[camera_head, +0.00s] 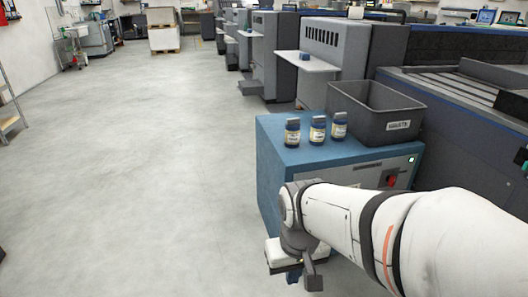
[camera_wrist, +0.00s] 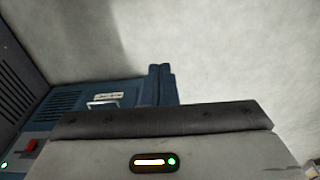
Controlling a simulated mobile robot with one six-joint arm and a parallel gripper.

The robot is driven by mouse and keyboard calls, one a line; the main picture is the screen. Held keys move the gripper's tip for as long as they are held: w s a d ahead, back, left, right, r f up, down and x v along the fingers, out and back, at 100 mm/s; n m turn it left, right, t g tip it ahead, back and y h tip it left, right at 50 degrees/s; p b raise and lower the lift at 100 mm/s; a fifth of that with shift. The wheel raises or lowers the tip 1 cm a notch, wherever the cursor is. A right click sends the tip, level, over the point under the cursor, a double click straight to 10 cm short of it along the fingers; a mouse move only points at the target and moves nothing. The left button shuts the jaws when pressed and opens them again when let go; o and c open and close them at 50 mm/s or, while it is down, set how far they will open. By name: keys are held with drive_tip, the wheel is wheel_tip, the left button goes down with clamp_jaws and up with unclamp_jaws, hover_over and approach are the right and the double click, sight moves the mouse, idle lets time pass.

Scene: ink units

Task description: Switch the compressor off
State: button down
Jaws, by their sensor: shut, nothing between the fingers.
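The compressor looks to be the blue cabinet (camera_head: 268,160) in front of me, with a grey front panel. A red switch (camera_head: 391,180) and a small lit lamp (camera_head: 411,160) are on its right end. My arm hides the lower part of this panel. In the wrist view the red switch (camera_wrist: 32,147) is at the left edge, near a green light (camera_wrist: 4,165); the switch's position is too small to tell. My gripper (camera_head: 294,276) is low at the cabinet's front left corner, apart from the switch.
Three blue labelled jars (camera_head: 317,129) and a dark grey bin (camera_head: 400,127) with a white label stand on the cabinet. Grey machines (camera_head: 330,40) line the right. Grey floor (camera_head: 130,150) is open to the left. A ladder (camera_head: 10,115) stands at the left edge.

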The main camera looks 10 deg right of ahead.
drive_tip(key=shift+d, duration=0.1)
drive_tip(key=w+d+f+m+t+p, duration=0.3)
drive_tip(key=w+d+m+t, duration=0.3)
drive_tip(key=w+d+m, duration=0.3)
drive_tip(key=w+d+f+m+t+p, duration=0.3)
drive_tip(key=w+d+m+t+p, duration=0.3)
drive_tip(key=w+d, duration=0.6)
drive_tip(key=m, duration=0.2)
drive_tip(key=shift+w+d+f+m, duration=0.15)
drive_tip(key=shift+w+f+m, duration=0.15)
drive_tip(key=shift+m, duration=0.1)
drive_tip(key=w+r+b+x, duration=0.1)
drive_tip(key=b+x, duration=0.4)
drive_tip(key=x, duration=0.8)
drive_tip(key=shift+a+r, duration=0.2)
drive_tip(key=shift+r, duration=0.2)
